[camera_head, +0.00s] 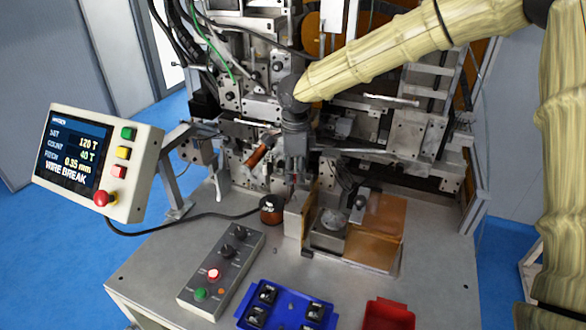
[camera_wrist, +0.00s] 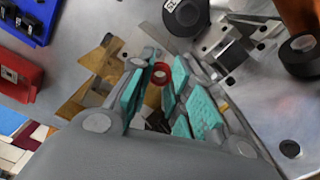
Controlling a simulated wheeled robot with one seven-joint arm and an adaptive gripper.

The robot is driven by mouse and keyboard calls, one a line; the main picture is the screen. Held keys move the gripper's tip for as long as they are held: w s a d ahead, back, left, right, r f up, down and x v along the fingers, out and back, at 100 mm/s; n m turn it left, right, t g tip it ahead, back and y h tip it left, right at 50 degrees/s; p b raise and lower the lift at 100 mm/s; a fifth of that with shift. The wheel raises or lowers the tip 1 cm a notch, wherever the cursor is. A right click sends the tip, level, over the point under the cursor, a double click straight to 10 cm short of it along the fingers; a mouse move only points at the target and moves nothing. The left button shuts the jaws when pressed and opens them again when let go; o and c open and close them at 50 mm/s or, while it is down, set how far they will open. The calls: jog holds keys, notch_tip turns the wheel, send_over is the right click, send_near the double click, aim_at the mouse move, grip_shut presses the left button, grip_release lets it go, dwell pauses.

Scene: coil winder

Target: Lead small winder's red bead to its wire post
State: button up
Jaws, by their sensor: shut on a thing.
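My gripper (camera_wrist: 158,85) has teal pads and is shut on the red bead (camera_wrist: 161,71), a small red ring that shows between the pads in the wrist view. In the head view my gripper (camera_head: 294,172) points down at the front of the machine, just above the table; the bead is too small to make out there. I cannot single out the wire post or any wire.
A wooden block and metal fixture (camera_head: 328,234) stand right of my gripper. A copper coil (camera_head: 258,154) is on the left. A control box (camera_head: 222,268), blue tray (camera_head: 256,284) and red bin (camera_head: 388,314) sit at the front. The screen (camera_head: 75,153) reads WIRE BREAK.

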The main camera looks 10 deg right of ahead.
aim_at(294, 196)
jog(key=shift+s+f+b, duration=0.25)
jog(key=shift+s+b, duration=0.25)
jog(key=shift+s, duration=0.15)
jog(key=f+b, duration=0.1)
jog(key=w+f+b, duration=0.1)
jog(key=f, duration=0.1)
jog(key=shift+w+f, duration=0.1)
jog(key=shift+w, duration=0.1)
jog(key=shift+f+b, duration=0.25)
jog(key=shift+b, duration=0.15)
jog(key=shift+s+b, duration=0.3)
jog(key=shift+s, duration=0.1)
jog(key=shift+w+f, duration=0.25)
jog(key=shift+s+r, duration=0.1)
jog(key=shift+s, duration=0.1)
jog(key=shift+w, duration=0.15)
jog(key=shift+a+p, duration=0.1)
jog(key=shift+p, duration=0.95)
